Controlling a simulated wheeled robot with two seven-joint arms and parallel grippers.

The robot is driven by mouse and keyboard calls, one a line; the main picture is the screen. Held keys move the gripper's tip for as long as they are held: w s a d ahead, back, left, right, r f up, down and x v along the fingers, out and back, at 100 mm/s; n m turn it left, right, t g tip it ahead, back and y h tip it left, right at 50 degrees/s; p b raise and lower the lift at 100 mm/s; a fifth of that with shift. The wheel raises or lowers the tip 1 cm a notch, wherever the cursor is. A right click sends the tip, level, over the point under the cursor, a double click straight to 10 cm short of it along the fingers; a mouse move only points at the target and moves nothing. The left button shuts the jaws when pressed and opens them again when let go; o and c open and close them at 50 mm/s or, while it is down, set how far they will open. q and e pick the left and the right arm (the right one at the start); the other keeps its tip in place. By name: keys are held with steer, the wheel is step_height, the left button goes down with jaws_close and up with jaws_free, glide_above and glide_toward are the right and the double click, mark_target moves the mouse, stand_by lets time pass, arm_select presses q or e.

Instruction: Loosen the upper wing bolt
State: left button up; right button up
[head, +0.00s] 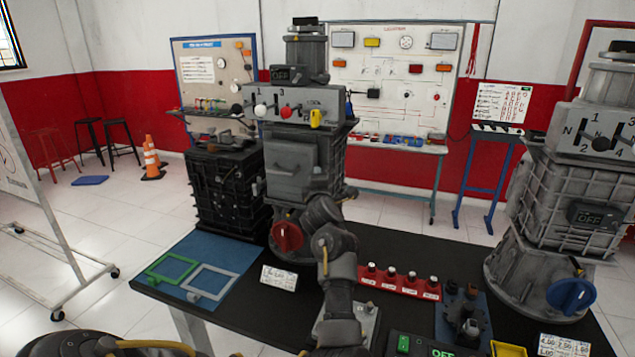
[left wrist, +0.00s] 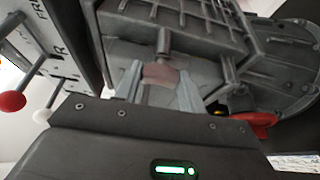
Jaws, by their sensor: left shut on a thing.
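In the left wrist view my left gripper (left wrist: 160,88) is shut on the upper wing bolt (left wrist: 160,73). One pale finger lies on each side of its flat brownish wing. Its grey round shank runs away from the fingers to the ribbed grey housing. In the head view a dark arm of mine rises in front of the middle engine trainer (head: 307,100). The fingertips and the wing bolt cannot be made out there. My right gripper is not in view.
The trainer's red-ball lever (left wrist: 12,101) and white-ball lever (left wrist: 42,115) are near my left gripper, and a red knob (left wrist: 262,122) is lower right. A second trainer (head: 560,200) stands at the right. A red rack (head: 400,283) and green frame (head: 171,270) lie on the table.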

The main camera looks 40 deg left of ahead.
arm_select(q)
steer(key=o, duration=1)
